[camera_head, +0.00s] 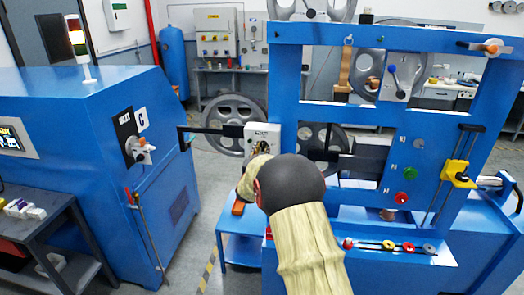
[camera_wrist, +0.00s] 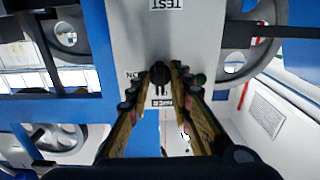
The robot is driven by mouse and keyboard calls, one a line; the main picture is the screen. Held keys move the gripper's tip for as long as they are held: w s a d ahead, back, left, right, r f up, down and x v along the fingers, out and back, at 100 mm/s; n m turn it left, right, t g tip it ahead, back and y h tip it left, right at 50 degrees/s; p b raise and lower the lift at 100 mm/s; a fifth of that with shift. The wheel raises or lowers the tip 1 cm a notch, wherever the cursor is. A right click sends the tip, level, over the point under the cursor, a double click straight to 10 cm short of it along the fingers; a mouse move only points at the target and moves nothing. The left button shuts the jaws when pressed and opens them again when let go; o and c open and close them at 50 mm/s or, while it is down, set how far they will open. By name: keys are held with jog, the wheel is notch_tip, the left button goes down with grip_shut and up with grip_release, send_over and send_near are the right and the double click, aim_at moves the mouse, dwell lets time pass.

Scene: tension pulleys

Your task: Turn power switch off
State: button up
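The light grey switch panel (camera_head: 262,130) is on the blue frame's left post in the head view. In the wrist view the panel (camera_wrist: 185,35) appears upside down, with TEST, POWER and ON labels. In the head view my arm hides most of the gripper and the panel's lower part.
The blue frame (camera_head: 288,75) with wheels and pulleys stands around the panel. A blue cabinet (camera_head: 90,130) with a rotary handle (camera_head: 138,150) stands at the left. Red (camera_head: 401,198) and green buttons are on the frame at the right. Floor shows between cabinet and frame.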

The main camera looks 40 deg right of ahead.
jog(key=shift+o, duration=0.4)
jog(key=v, duration=1.2)
